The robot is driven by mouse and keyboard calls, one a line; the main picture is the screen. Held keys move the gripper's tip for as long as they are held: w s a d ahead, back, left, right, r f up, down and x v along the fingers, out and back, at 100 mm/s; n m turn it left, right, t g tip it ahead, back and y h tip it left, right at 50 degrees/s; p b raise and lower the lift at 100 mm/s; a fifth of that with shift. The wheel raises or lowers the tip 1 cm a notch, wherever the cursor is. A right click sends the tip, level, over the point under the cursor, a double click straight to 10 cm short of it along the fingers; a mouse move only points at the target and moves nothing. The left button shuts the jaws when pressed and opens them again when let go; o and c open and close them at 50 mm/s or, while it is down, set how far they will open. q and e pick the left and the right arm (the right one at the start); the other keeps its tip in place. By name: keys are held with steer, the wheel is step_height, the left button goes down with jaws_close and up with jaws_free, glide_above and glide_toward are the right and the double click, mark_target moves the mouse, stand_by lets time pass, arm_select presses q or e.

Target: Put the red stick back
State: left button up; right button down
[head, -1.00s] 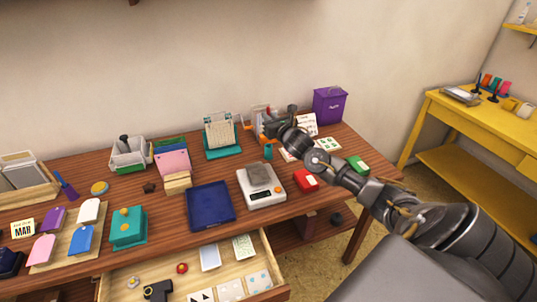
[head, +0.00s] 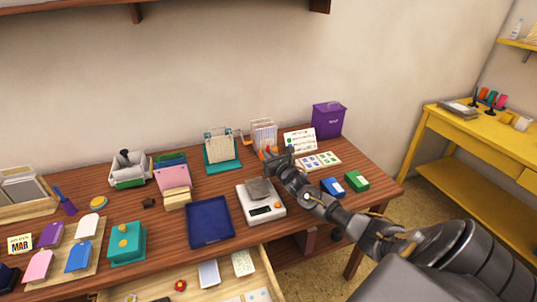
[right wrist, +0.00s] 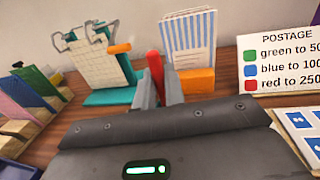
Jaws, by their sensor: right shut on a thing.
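A red stick (right wrist: 155,72) stands roughly upright between the fingertips of my right gripper (right wrist: 158,92) in the right wrist view, and the jaws are shut on it. Its lower end is hidden by the fingers. In the head view my right gripper (head: 276,157) is over the back of the desk, behind the scale and in front of the striped envelope holder (head: 264,134). In the wrist view that holder (right wrist: 189,40) with its orange base is just behind and right of the stick. I cannot tell whether the stick touches anything. My left gripper is out of view.
A teal stand (head: 222,152) is left of the gripper. The postage card (head: 299,140), stamp sheet (head: 319,161), purple box (head: 328,120), blue pad (head: 332,187) and green pad (head: 356,180) are to the right. The scale (head: 262,201) and blue tray (head: 209,220) are in front.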

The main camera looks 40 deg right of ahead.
steer(key=shift+f, duration=0.15)
steer(key=c, duration=1.5)
jaws_free()
steer(key=shift+r, duration=0.2)
steer(key=s, duration=0.4)
steer(key=s+a, duration=0.1)
steer(key=s, duration=0.3)
steer(key=s+a, duration=0.1)
steer(key=s, duration=0.2)
steer(key=shift+s, duration=0.4)
